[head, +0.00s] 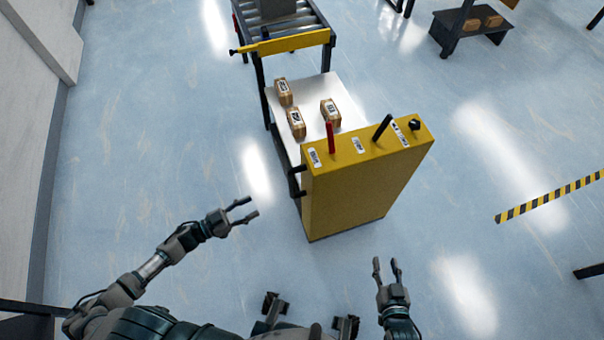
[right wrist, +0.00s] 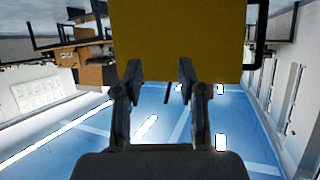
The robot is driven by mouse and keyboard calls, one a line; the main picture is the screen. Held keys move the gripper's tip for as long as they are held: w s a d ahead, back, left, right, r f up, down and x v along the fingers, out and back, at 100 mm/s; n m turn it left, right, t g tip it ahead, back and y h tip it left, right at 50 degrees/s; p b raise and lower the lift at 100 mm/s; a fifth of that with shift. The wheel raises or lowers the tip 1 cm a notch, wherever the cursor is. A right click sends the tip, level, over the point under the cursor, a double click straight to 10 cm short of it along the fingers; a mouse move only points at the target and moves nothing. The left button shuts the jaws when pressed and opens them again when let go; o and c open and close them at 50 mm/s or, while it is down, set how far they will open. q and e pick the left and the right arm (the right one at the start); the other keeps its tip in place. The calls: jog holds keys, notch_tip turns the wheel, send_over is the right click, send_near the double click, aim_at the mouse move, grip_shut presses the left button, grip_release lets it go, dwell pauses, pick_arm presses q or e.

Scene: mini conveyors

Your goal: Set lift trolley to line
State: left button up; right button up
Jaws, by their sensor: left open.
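The lift trolley has a tall yellow control box (head: 350,190) with a red lever (head: 330,137), a black lever (head: 382,127) and a black knob (head: 414,124) on top. Its white platform (head: 318,92) extends away from me and carries three brown cartons (head: 296,122). My left gripper (head: 253,207) is open and empty, left of the yellow box and apart from it. My right gripper (head: 387,264) is open and empty, in front of the box toward its right side. In the right wrist view, the yellow box (right wrist: 185,35) shows beyond the open fingers (right wrist: 159,70).
A roller conveyor (head: 280,22) with a yellow end bar (head: 283,43) stands just beyond the platform, with a grey block on it. A dark table (head: 470,35) with cartons is at the back right. A striped barrier (head: 550,198) is at the right.

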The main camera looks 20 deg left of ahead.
pick_arm(q)
jog(key=b, duration=0.1)
send_near(292, 184)
notch_tip(292, 184, down, 3)
jog(key=w, duration=0.2)
jog(key=x, duration=0.2)
jog(key=b+x, duration=0.1)
jog(key=x, duration=0.5)
jog(key=shift+d+r, duration=0.25)
jog(key=shift+d, duration=0.1)
jog(key=shift+w+d+b, duration=0.15)
jog(key=shift+d+b, duration=0.05)
jog(key=shift+b, duration=0.1)
jog(key=shift+w, duration=0.1)
jog(key=shift+a, duration=0.3)
jog(key=shift+c, duration=0.2)
jog(key=c, duration=0.4)
jog(key=shift+d, duration=0.15)
jog(key=c, duration=0.4)
jog(key=shift+d+r, duration=0.1)
grip_shut()
pick_arm(e)
notch_tip(292, 184, up, 7)
jog(key=w+a+t+y, duration=0.1)
jog(key=w+a+t, duration=0.1)
jog(key=t, duration=0.3)
jog(key=shift+w+a+y, duration=0.2)
jog(key=shift+a+y, duration=0.1)
jog(key=shift+a, duration=0.05)
